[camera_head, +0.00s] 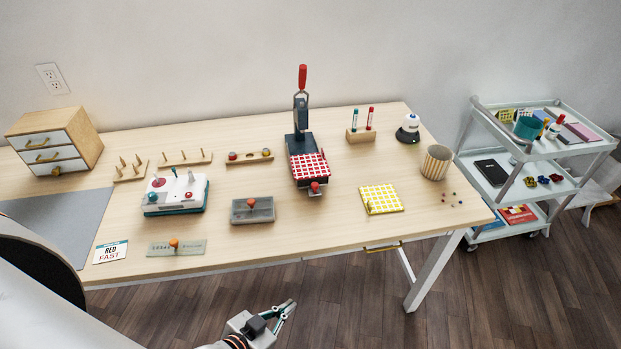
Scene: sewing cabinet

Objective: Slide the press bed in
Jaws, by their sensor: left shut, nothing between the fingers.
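The press stands at the back middle of the table, with a dark frame and an upright lever with a red handle (302,78). Its press bed (309,168) carries a red-and-white checked cloth and sticks out toward the front of the table. A red knob (315,187) sits at the bed's front end. My left gripper (288,309) is in front of the table, below its front edge and well apart from the press. Its fingers are shut and hold nothing. My right gripper is not in view.
A white-and-teal device (175,193) stands left. A woven cup (436,162) stands right. A trolley (560,160) is beyond the table.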

